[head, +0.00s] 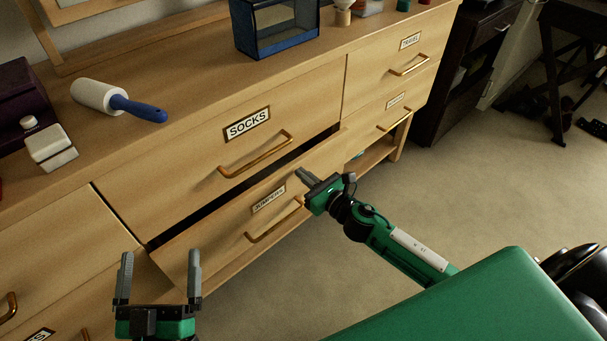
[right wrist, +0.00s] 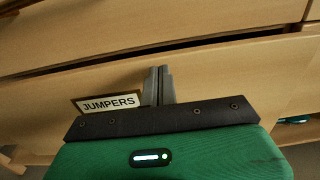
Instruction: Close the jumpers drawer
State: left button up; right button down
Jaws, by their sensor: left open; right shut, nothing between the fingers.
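The jumpers drawer (head: 222,233) is the wooden drawer under the socks drawer, with a JUMPERS label and a brass handle (head: 273,222). It stands partly open, with a dark gap along its top edge. My right gripper (head: 301,176) is shut and empty, its fingertips at the drawer front to the right of the label. In the right wrist view the closed fingers (right wrist: 158,87) point at the drawer front beside the JUMPERS label (right wrist: 108,103); I cannot tell whether they touch. My left gripper (head: 157,270) is open and empty, in front of the dresser at lower left.
The socks drawer (head: 190,165) above looks shut. A dark cabinet (head: 465,70) stands to the right. The carpet (head: 465,170) in front is clear.

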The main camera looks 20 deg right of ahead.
aim_at(296, 166)
pick_arm(q)
jog(key=shift+r, duration=0.2)
pick_arm(e)
jog(key=shift+w+a, duration=0.1)
jog(key=shift+w, duration=0.2)
jog(key=shift+w+a, duration=0.1)
jog(key=shift+w, duration=0.15)
jog(key=x, duration=0.3)
jog(key=shift+w, duration=0.2)
jog(key=shift+w+a+p, duration=0.15)
jog(key=shift+w+p, duration=0.1)
jog(key=shift+p, duration=0.05)
jog(key=shift+r, duration=0.2)
pick_arm(q)
jog(key=shift+s+d+f+g, duration=0.2)
jog(key=shift+d+f+g, duration=0.1)
jog(key=shift+f, duration=0.3)
jog(key=shift+s+d+f+g, duration=0.15)
jog(key=shift+d+f+g, duration=0.15)
jog(key=shift+f, duration=0.3)
jog(key=shift+a, duration=0.1)
pick_arm(e)
jog(key=shift+w+r, duration=0.1)
